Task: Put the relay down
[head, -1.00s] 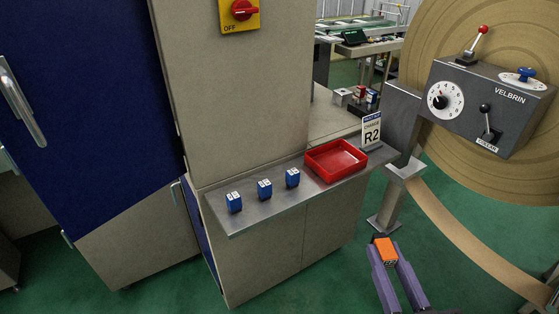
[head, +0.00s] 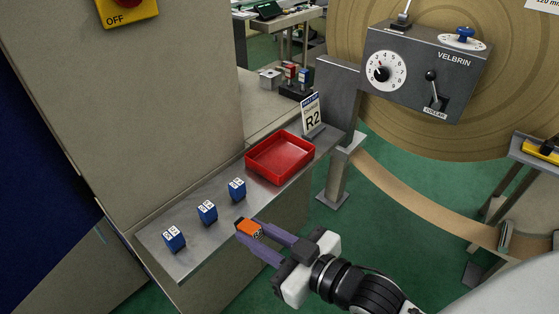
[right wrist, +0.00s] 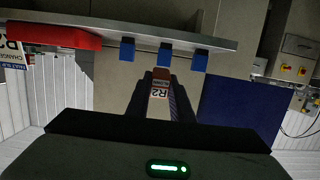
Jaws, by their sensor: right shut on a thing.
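My right gripper (head: 250,233) is shut on an orange relay (head: 248,226), held between its purple fingertips at the front edge of the steel shelf (head: 190,258). In the right wrist view the relay (right wrist: 160,86) shows an R2 label. Whether it touches the shelf I cannot tell. An empty red tray (head: 280,158) lies on the shelf's right part. An R2 sign (head: 312,116) stands behind it. My left gripper is not in view.
Three blue relays stand in a row on the shelf: left (head: 174,238), middle (head: 207,211) and right (head: 237,189), the last near the tray. A grey control box (head: 425,75) and a large brown roll (head: 450,140) are at the right.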

